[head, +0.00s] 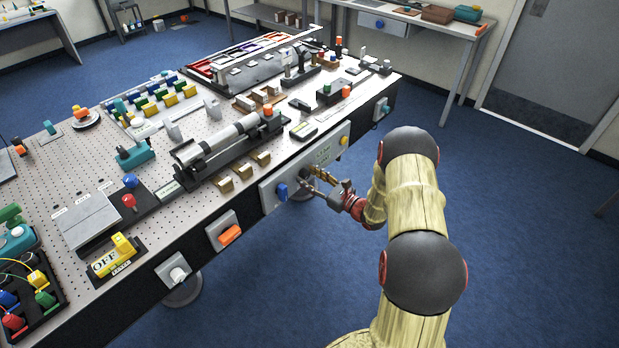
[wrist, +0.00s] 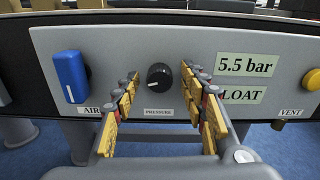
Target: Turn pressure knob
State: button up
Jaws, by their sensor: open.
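The pressure knob (wrist: 159,77) is a round black knob with a white pointer mark, above a "PRESSURE" label on a grey front panel (wrist: 120,45). Its pointer points to the left. My gripper (wrist: 160,88) is open, with one yellow finger on each side of the knob in the wrist view and gaps between. I cannot tell how far the fingertips are from the panel. In the head view my gripper (head: 320,183) is at the panel (head: 330,150) on the table's front edge, and the knob is hidden there.
A blue "AIR" knob (wrist: 71,77) is left of the black knob; it also shows in the head view (head: 282,191). A yellow "VENT" button (wrist: 312,79) is at right. Labels read "5.5 bar" (wrist: 246,65) and "LOAT", partly covered. An orange switch (head: 230,235) sits further left.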

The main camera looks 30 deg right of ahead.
jog(key=v, duration=1.2)
dwell(0.5)
